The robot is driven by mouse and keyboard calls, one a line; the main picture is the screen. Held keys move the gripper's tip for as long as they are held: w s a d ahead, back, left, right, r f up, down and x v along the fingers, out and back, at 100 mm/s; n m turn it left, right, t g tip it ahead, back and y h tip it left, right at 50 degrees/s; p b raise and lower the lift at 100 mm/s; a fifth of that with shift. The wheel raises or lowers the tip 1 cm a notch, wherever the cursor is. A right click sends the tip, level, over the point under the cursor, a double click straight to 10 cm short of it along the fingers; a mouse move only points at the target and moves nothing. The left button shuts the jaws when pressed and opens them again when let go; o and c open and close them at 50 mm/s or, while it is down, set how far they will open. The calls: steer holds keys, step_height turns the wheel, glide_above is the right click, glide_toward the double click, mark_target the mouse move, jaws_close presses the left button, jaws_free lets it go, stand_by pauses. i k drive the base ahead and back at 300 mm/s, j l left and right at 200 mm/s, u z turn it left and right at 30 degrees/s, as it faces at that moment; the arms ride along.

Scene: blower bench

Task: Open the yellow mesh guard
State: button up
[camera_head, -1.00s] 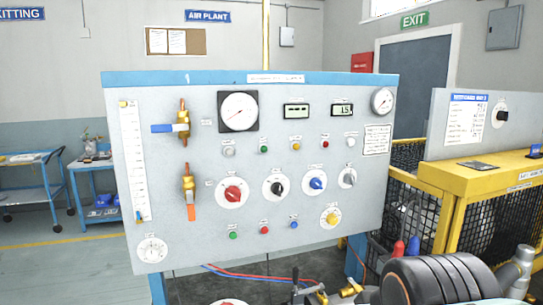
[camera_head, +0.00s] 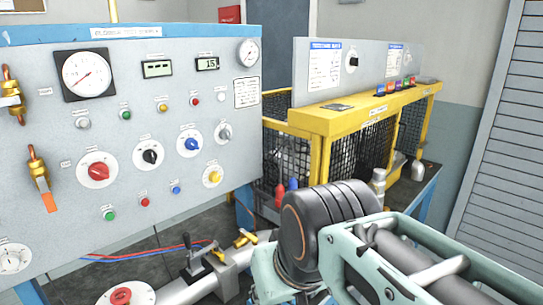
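The yellow mesh guard (camera_head: 313,122) stands right of the grey control panel in the head view. It has a yellow frame and top rail with dark mesh sides. Its mesh panels look closed from here, but I see no clear gap, latch or handle. Its lower part is partly hidden by a black ribbed round body and a pale green frame in front. I cannot make out gripper fingers in this view, and nothing is seen touching the guard.
The control panel (camera_head: 130,130) with knobs, gauges and levers fills the left. A black ribbed body (camera_head: 325,215), a pale green frame (camera_head: 385,250) and grey pipes (camera_head: 205,285) crowd the front. A grey panel (camera_head: 340,75) stands behind the guard. A slatted shutter (camera_head: 500,150) is at the right.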

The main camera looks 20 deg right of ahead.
mark_target(327, 148)
steer(key=z, duration=1.15)
steer(key=i+l+z, duration=0.1)
steer(key=i+l, duration=0.6)
steer(key=i+l+z, duration=0.1)
steer(key=i+l, duration=0.55)
steer(key=i, duration=0.3)
